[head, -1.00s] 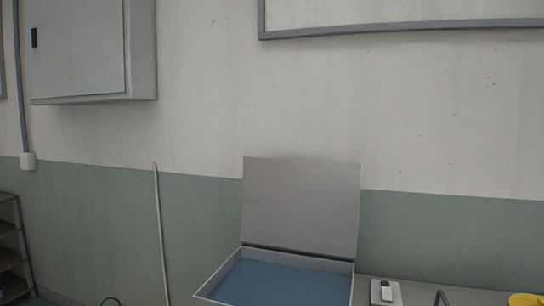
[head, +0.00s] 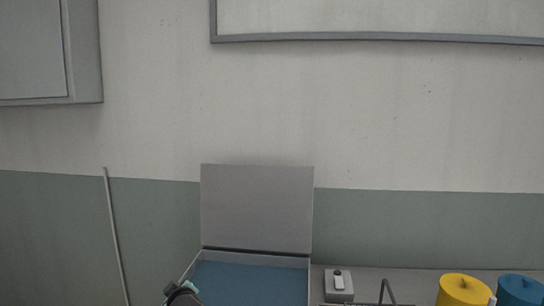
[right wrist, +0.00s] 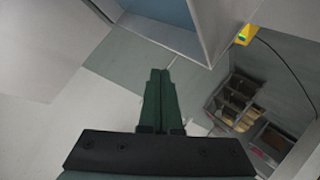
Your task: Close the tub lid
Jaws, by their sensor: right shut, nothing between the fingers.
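The tub's grey lid (head: 257,205) stands open, almost upright, at the back of the tub in the head view. The tub (head: 308,285) below it shows a blue interior; its front is cut off by the bottom edge. A dark piece of my arm with a light-blue part shows at the tub's front left corner; which arm is unclear. In the right wrist view my right gripper (right wrist: 160,75) has its green fingers shut together and empty. They are outside the tub (right wrist: 212,25), near its grey side, with no clear contact. My left gripper is not identifiable.
Right of the tub are a small grey box (head: 338,288) with a switch, a yellow container (head: 464,290) and a blue container (head: 520,290). A thin pole (head: 116,235) leans on the wall at left. The right wrist view shows a shelf unit (right wrist: 238,100).

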